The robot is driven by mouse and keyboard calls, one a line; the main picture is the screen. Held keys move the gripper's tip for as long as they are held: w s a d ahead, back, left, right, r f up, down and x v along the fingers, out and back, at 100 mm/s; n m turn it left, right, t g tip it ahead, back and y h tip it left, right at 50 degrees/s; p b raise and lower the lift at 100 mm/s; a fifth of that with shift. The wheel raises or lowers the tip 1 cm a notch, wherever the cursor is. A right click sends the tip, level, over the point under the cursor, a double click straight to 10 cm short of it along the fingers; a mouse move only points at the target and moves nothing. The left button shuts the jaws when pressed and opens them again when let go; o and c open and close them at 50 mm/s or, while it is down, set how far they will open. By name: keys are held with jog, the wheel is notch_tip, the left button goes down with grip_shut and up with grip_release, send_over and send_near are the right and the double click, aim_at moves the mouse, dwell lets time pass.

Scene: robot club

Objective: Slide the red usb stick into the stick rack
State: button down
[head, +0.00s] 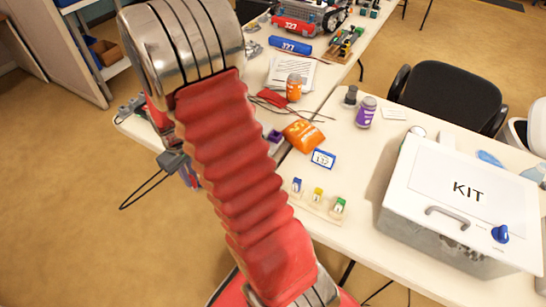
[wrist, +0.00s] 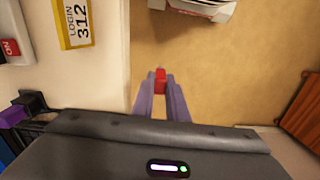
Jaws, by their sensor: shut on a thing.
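In the wrist view my gripper (wrist: 161,88) has two purple fingers shut on the red usb stick (wrist: 160,75), whose red body shows between the fingertips. Carpet floor lies beyond it in that view. In the head view my red ribbed arm crosses the middle, and I cannot make out the gripper or the red stick. The stick rack (head: 318,206) is a pale low block on the white table, just right of my arm. Blue, yellow and green sticks stand upright in it. The rack does not show in the wrist view.
A large grey box marked KIT (head: 455,200) stands right of the rack. A black chair (head: 450,95) stands past the table. A yellow login sign (wrist: 76,22) shows in the wrist view.

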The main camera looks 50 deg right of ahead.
jog(key=s+d+r, duration=0.4)
jog(key=s+d, duration=0.4)
jog(key=s, duration=0.2)
jog(key=s+d+r, duration=0.4)
jog(key=s+d, duration=0.5)
jog(key=s, duration=0.2)
jog(key=shift+d+r+n, duration=0.25)
jog(key=shift+n, duration=0.05)
jog(key=shift+f, duration=0.15)
jog(key=shift+f, duration=1.85)
jog(key=shift+f, duration=1.45)
dwell(0.6)
jog(key=c, duration=1.7)
grip_release()
jog(key=shift+o, duration=0.7)
